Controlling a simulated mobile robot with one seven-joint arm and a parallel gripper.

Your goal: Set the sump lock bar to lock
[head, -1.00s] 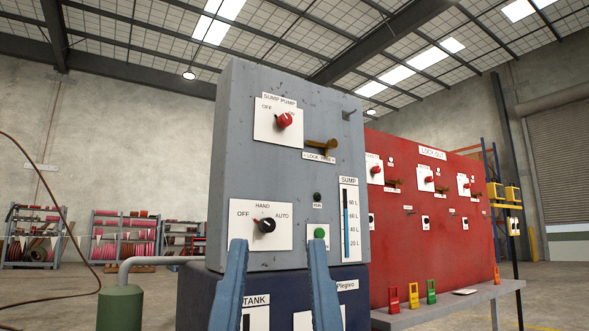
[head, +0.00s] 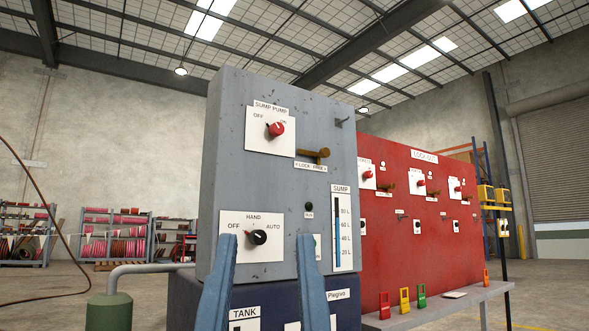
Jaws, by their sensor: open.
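The sump lock bar (head: 314,154) is a brass-brown bar on the grey sump panel (head: 225,170), above a label reading "LOCK" at left and "FREE" at right. Its knobbed end points right, toward the "FREE" side. Left of it is the red sump pump switch (head: 276,130), between OFF and ON marks, its pointer toward ON. My gripper (head: 266,240) shows as two blue fingers, spread apart and empty, low in front of the panel. The fingers are below the lock bar and not touching it. The right finger covers part of the green button's plate.
A black HAND/OFF/AUTO knob (head: 258,237) shows between my fingers. A small hook (head: 342,122) sticks out at the panel's upper right. A red lock-out board (head: 395,250) stands to the right, with a shelf (head: 440,305) holding coloured padlocks. A green cylinder (head: 108,311) is lower left.

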